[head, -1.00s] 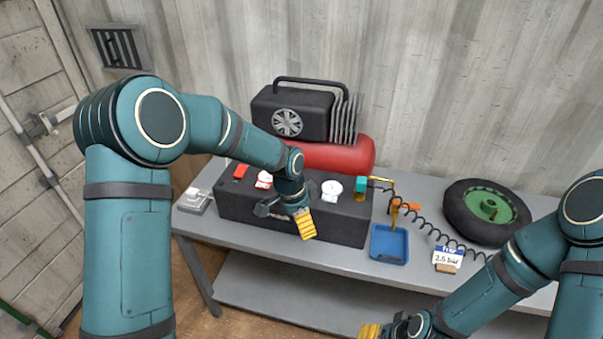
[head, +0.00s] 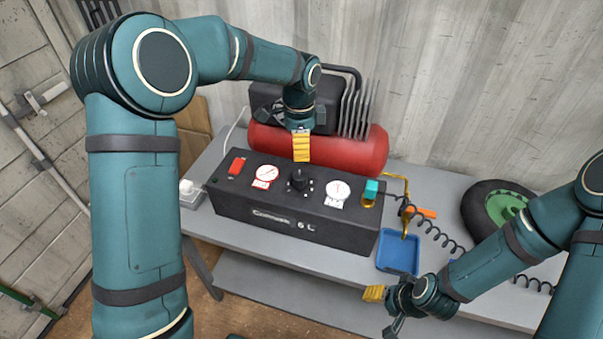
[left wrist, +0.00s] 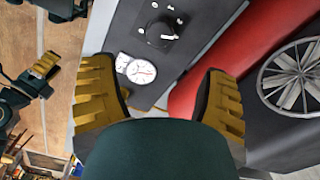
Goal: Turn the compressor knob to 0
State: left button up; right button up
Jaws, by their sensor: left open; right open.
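The black compressor knob (head: 299,180) sits on top of the dark control box (head: 290,228), between two white gauges, with white marks around it. In the left wrist view the knob (left wrist: 163,30) shows at the top, beyond the fingertips; its setting is too small to read. My left gripper (head: 302,148) is above and just behind the knob in the head view, apart from it. In the left wrist view its yellow fingers (left wrist: 160,95) are spread with nothing between them. My right gripper (head: 378,308) is empty, low in front of the bench.
The red compressor tank (head: 350,150) lies behind the box. A red switch (head: 236,166), a left gauge (head: 266,175) and a right gauge (head: 337,192) share the box top. A blue tray (head: 398,252), a coiled hose and a wheel (head: 500,208) are at right.

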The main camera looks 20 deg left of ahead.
aim_at(300, 175)
pick_arm(q)
notch_tip(300, 175, down, 12)
jog(key=shift+r+b, duration=0.1)
jog(key=shift+b, duration=0.2)
jog(key=c, duration=1.2)
